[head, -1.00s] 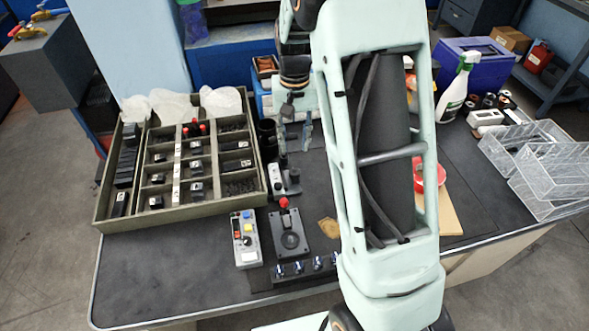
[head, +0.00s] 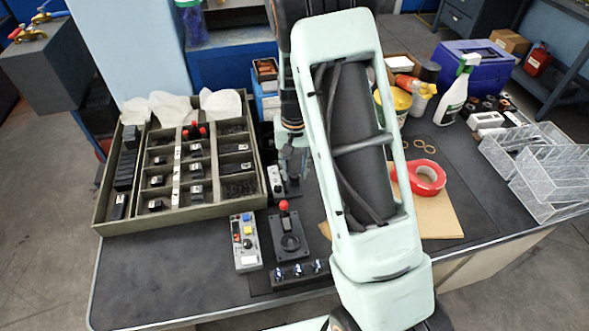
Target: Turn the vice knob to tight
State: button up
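My gripper (head: 291,165) points down over the bench, just right of the compartment tray. It is over or beside a small grey-and-black device (head: 277,182), which may be the vice. My gripper and wrist partly cover this device, so I cannot make out the vice knob or its setting. I cannot tell whether the fingers touch it, or how far apart they are.
A joystick box with a red ball (head: 289,235), a grey button box (head: 245,241) and a black knob strip (head: 300,272) stand in front. The compartment tray (head: 170,222) is left. Red tape (head: 428,178), a spray bottle (head: 455,92) and clear bins (head: 540,165) are right.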

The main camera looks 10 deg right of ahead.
aim_at(294, 175)
grip_shut()
jog(key=shift+m, duration=0.4)
jog(key=shift+o, duration=0.3)
grip_release()
jog(key=shift+r, duration=0.15)
notch_tip(294, 175, up, 12)
